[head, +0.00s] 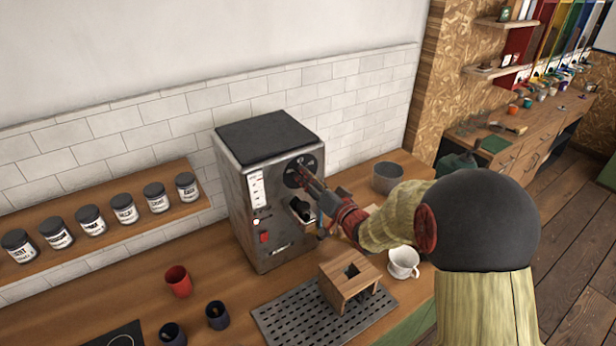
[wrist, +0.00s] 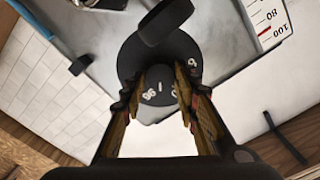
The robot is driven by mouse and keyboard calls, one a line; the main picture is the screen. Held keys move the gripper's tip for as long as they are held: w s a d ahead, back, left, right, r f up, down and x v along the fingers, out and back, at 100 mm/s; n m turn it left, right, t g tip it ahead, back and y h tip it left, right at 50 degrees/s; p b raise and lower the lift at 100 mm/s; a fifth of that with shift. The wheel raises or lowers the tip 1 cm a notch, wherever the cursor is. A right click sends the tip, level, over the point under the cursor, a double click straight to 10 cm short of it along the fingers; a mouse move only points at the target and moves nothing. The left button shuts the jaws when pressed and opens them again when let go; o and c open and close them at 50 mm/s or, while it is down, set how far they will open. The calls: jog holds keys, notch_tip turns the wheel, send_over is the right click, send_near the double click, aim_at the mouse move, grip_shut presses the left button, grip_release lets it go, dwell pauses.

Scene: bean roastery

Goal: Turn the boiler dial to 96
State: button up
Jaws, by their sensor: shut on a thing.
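The boiler dial (head: 293,172) is a round black disc on the upper front of the steel boiler machine (head: 240,190). In the wrist view the dial (wrist: 130,62) is dark with white marks. A "96" reads between my fingers near the left one, and a partly hidden figure shows near the right one. My gripper (head: 309,180) reaches the dial from the front right. In the wrist view my gripper (wrist: 160,82) has a finger on each side of the dial's lower part and is shut on it. The fingers hide parts of the dial's edge. I cannot tell its exact setting.
A scale (wrist: 268,20) with 80 and 100 is beside the dial. Below the machine are a drip grate (head: 290,320), a wooden stand (head: 340,275) and a white cup (head: 403,262). A red cup (head: 178,281) stands left. Labelled jars (head: 123,208) line a shelf.

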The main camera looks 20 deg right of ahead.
jog(key=shift+d+m+p, duration=0.1)
jog(key=shift+m+p, duration=0.5)
jog(key=shift+m, duration=1.7)
jog(key=o, duration=1.1)
jog(key=v, duration=1.2)
